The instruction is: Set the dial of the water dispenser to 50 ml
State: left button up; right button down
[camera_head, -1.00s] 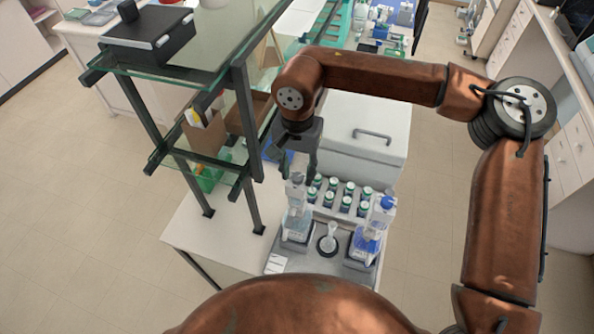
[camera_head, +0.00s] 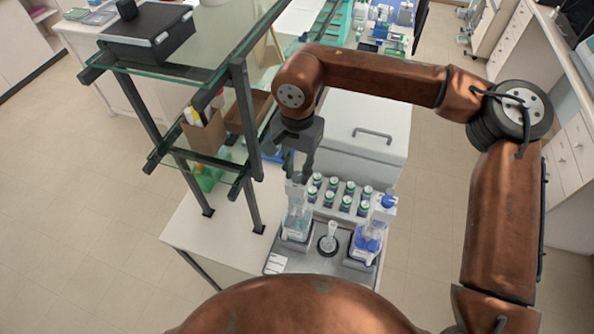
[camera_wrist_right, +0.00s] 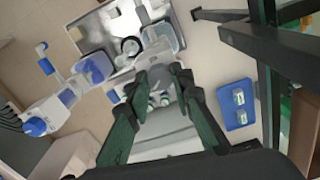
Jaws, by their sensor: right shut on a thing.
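The water dispenser (camera_head: 297,226), a bottle of clear liquid with a pale top, stands upright at the left of a grey tray (camera_head: 330,266). My right gripper (camera_head: 298,174) comes down from above onto its top and is shut on the dial there. The fingers cover the dial, and its setting cannot be read. In the right wrist view the two dark green fingers (camera_wrist_right: 160,80) point at the dispenser's top, with its clear bottle (camera_wrist_right: 161,37) beyond them. My left gripper is not in view.
A dispenser with blue liquid (camera_head: 367,242) stands to the right on the tray. A round holder (camera_head: 327,245) sits between them. Several green-capped bottles (camera_head: 346,204) stand behind. A glass shelf frame (camera_head: 247,140) rises close on the left, and a white box (camera_head: 360,150) is behind.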

aim_at(297, 175)
jog(key=m+b, duration=0.1)
jog(key=m, duration=0.2)
jog(key=shift+f, duration=0.1)
jog(key=shift+m+b, duration=0.6)
jog(key=shift+m, duration=1.5)
jog(key=c, duration=1.7)
grip_release()
jog(key=shift+r, duration=0.2)
notch_tip(297, 175, up, 12)
jog(key=shift+f, duration=0.1)
